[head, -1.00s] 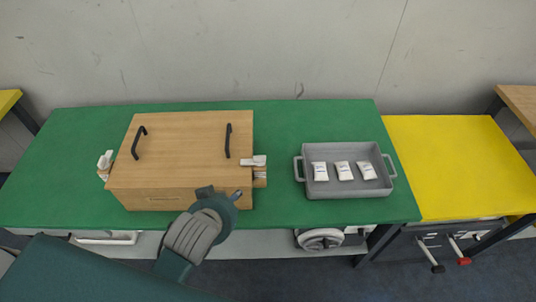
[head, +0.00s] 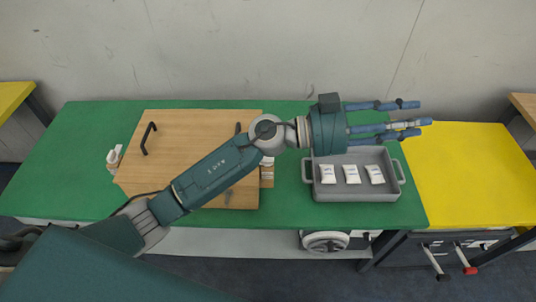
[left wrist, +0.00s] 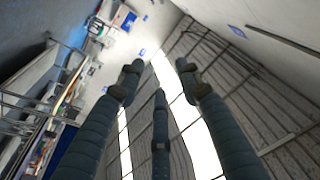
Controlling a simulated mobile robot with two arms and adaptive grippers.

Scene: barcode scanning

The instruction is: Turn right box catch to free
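The wooden box (head: 190,125) stands on the green table with its lid down and two black handles on top. Its right catch (head: 267,161) is a small white piece on the right side, partly hidden behind my left arm, so how it is turned is hard to see. The left catch (head: 114,158) is on the box's left side. My left gripper (head: 395,120) is above the grey tray, right of the box and away from the right catch. Its fingers are spread, open and empty; they also show in the left wrist view (left wrist: 158,95), against the ceiling. My right gripper is out of view.
The grey tray (head: 355,193) with three white packets (head: 352,174) sits right of the box. The green table (head: 290,207) is clear between box and tray. A yellow table (head: 470,175) adjoins on the right, and a wall is behind.

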